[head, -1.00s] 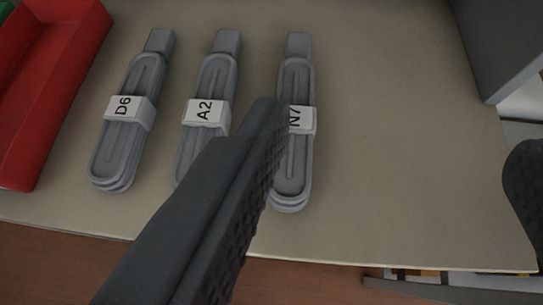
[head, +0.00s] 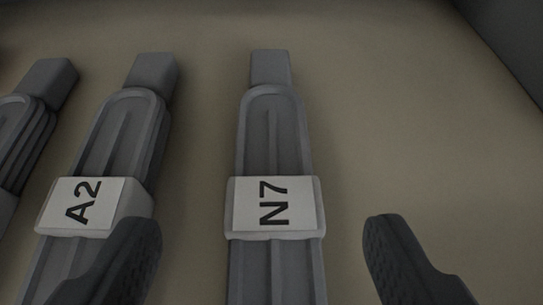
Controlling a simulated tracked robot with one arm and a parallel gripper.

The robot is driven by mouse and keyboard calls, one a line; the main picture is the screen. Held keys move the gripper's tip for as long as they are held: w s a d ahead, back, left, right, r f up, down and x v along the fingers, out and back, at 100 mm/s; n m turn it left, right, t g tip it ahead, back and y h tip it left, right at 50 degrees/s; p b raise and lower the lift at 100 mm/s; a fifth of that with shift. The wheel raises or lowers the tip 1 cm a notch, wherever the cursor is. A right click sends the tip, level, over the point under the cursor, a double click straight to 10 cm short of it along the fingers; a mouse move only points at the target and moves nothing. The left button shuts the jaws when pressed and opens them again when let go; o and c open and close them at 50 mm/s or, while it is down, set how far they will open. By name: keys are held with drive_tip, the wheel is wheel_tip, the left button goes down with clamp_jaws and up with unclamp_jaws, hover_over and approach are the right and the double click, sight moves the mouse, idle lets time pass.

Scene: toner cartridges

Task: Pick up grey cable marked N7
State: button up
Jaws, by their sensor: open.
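The grey cable marked N7 (head: 273,130) lies on the table in the middle of the head view, its plug end pointing away. A white band with "N7" (head: 274,207) wraps it. My gripper (head: 265,245) is open, with one dark finger to the left of the cable and the other to its right. Clear gaps show between the cable and both fingers. The near end of the cable runs out of the bottom of the view.
The grey cable marked A2 (head: 124,130) lies just left, and my left finger overlaps its label's edge in the view. Another grey cable (head: 24,130) is cut off at the left edge. The beige table (head: 400,120) is bare on the right. A dark grey upright surface (head: 515,45) stands at the upper right.

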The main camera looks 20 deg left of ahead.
sight(275, 177)
drive_tip(key=shift+d+x, duration=0.1)
drive_tip(key=shift+x, duration=1.1)
drive_tip(key=shift+d+x, duration=0.15)
drive_tip(key=shift+x, duration=1.75)
drive_tip(key=c, duration=1.2)
